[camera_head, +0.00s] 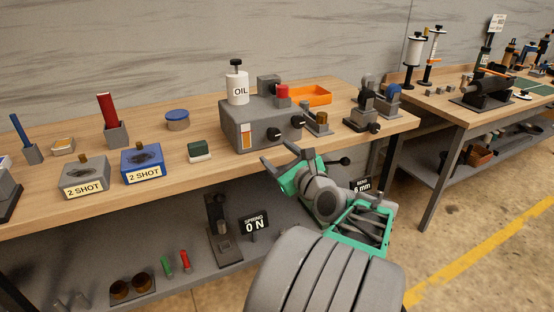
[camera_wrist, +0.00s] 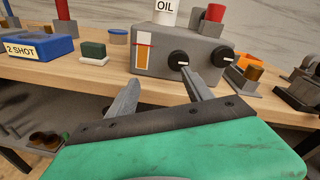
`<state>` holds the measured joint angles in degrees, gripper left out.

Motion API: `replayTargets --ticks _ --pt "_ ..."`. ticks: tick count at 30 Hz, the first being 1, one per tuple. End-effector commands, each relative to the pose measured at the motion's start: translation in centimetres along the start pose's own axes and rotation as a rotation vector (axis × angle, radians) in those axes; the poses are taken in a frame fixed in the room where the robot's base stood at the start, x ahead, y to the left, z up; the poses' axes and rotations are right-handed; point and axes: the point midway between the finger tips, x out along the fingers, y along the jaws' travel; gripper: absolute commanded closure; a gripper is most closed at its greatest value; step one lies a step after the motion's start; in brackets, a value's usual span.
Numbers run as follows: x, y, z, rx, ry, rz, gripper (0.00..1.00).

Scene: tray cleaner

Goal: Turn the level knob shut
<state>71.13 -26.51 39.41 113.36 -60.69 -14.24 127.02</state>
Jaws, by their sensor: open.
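A grey tray-cleaner box (camera_head: 258,124) stands on the bench with an orange level window (camera_head: 246,137) on its front. Two black knobs with pale marks are on that front: the left knob (camera_head: 273,134), also in the wrist view (camera_wrist: 179,58), and the right knob (camera_head: 297,122), also in the wrist view (camera_wrist: 221,57). No label shows which is the level knob. My gripper (camera_head: 280,156) is open and empty in front of the box at the bench's front edge. In the wrist view its fingers (camera_wrist: 160,77) sit below the left knob, the right fingertip closest to it, apparently apart.
An oil bottle (camera_head: 238,88) and a red cap (camera_head: 282,91) top the box. An orange tray (camera_head: 310,95) is behind to the right; a small metal fixture (camera_head: 318,124) stands right of the knobs. A green block (camera_head: 199,151) and 2 SHOT boxes (camera_head: 142,166) lie left.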

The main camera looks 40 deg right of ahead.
Motion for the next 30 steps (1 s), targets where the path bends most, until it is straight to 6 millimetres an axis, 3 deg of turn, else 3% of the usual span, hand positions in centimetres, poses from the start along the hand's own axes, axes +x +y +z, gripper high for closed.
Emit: replayTargets --ticks 1,4,16,26,30 --pt "-0.7 -1.5 -0.9 0.082 -0.027 -0.046 0.41" --pt "-1.0 -3.0 -0.5 0.166 -0.063 -0.079 0.41" --pt "5.6 -3.4 0.0 0.17 -0.064 -0.076 0.41" --pt "6.5 -3.6 0.1 0.17 -0.063 -0.079 0.41" --pt "6.5 -3.6 0.1 0.169 -0.062 -0.079 0.51"
